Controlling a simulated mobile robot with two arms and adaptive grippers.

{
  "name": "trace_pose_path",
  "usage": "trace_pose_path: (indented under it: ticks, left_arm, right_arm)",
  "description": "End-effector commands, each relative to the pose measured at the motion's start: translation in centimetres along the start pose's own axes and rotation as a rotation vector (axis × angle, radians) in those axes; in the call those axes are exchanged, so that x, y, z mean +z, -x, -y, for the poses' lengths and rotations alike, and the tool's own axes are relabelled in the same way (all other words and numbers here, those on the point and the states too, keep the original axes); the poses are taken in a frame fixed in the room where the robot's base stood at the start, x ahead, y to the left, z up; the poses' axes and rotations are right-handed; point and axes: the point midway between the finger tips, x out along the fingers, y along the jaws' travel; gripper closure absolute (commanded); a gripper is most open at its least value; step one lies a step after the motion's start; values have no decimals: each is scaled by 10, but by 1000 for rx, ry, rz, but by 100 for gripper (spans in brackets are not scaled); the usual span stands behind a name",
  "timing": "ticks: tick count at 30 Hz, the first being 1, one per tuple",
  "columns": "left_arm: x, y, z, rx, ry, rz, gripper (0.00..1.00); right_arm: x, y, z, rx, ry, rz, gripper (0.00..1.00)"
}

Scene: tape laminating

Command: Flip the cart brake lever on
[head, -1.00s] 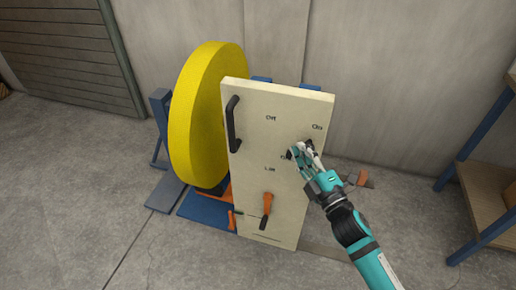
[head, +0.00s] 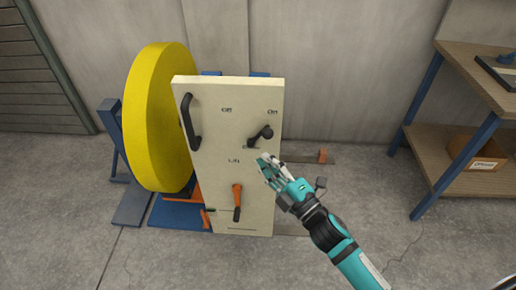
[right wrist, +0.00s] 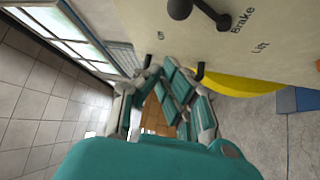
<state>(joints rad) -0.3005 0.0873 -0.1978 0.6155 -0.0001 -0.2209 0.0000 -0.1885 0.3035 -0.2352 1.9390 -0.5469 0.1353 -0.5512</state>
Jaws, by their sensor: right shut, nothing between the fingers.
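The brake lever (head: 258,137) is a short black arm with a ball knob on the upright cream panel (head: 215,150). It tilts up and right from its pivot, with the knob below the "On" label. It also shows at the top of the right wrist view (right wrist: 205,13), beside the "Brake" label. My right gripper (head: 266,162) is shut and empty, below the lever and apart from it. Its fingers also show in the right wrist view (right wrist: 172,85). My left gripper is not in view.
The panel also bears a black handle (head: 190,122) and an orange lever (head: 237,195) below the "Lift" label. A big yellow roll (head: 150,120) stands behind the panel's left side. A wood-topped shelf (head: 480,75) stands at right, with clear floor before it.

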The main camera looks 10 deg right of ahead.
Motion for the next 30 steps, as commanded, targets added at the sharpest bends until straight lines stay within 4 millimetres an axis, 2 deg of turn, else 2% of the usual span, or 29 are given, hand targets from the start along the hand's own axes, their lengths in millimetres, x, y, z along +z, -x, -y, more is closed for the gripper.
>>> trace_pose_path:
  ticks: [2, 5, 23, 26, 29, 30]
  left_arm:
    - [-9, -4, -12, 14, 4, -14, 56]
    - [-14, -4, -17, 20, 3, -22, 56]
    - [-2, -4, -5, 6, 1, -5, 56]
    - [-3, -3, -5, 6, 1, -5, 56]
    - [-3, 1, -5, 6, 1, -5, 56]
    - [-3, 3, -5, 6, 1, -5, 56]
  right_arm:
    - [-1, 10, 4, 0, -3, 1, 100]
    - [-2, 16, 5, 1, -2, -1, 100]
    - [-2, 18, 6, 0, -3, 0, 100]
    - [6, 20, 21, -31, -33, 26, 100]
    - [26, 29, 59, -108, -118, 95, 100]
    - [37, 36, 82, -152, -166, 137, 100]
